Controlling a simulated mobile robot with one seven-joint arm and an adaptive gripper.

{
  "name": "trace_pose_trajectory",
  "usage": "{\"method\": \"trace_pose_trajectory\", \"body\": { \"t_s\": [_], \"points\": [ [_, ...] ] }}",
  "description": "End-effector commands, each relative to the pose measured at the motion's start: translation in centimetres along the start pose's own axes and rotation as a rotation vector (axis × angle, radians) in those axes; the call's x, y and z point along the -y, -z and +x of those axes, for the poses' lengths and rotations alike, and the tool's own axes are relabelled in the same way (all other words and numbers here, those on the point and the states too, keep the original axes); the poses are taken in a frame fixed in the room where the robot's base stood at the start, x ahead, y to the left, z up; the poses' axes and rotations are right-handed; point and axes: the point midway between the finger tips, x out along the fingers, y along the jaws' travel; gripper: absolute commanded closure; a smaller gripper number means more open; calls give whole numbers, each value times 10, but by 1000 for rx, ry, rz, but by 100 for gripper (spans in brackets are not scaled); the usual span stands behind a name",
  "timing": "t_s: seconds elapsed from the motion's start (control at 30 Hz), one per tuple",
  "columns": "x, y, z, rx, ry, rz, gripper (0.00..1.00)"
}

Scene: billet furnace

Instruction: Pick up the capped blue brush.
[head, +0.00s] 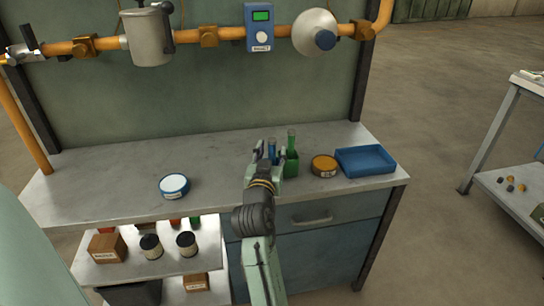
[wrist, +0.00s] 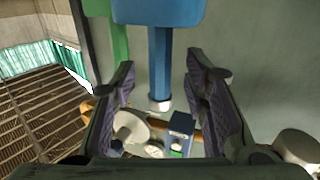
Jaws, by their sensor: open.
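The blue brush (head: 272,146) stands upright on the workbench, partly hidden behind my gripper in the head view. In the wrist view its blue shaft (wrist: 160,62) runs down from a wider blue block (wrist: 158,10) and ends in a pale tip. My gripper (head: 269,152) is open, with one finger on each side of the brush. In the wrist view the gripper (wrist: 161,78) shows a gap between each finger and the shaft. I cannot tell how far the shaft reaches between the finger pads.
A green brush (head: 291,141) stands in a green holder (head: 292,165) close on the right. Farther right are a round brown tin (head: 324,166) and a blue tray (head: 365,161). A white-and-blue round tin (head: 174,186) sits left; the bench (head: 100,180) between is clear.

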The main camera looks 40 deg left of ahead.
Motion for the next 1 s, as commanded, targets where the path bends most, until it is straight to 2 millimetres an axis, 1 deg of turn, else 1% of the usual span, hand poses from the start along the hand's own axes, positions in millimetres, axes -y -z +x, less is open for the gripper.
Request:
{"method": "trace_pose_trajectory", "body": {
  "t_s": [0.03, 0.13, 0.37, 1.0],
  "points": [
    [0, 2, 7, 0, 0, -1, 59],
    [0, 1, 14, 0, 0, -1, 59],
    [0, 0, 16, -1, 1, -1, 59],
    [0, 0, 16, -1, 1, -1, 100]
  ]
}}
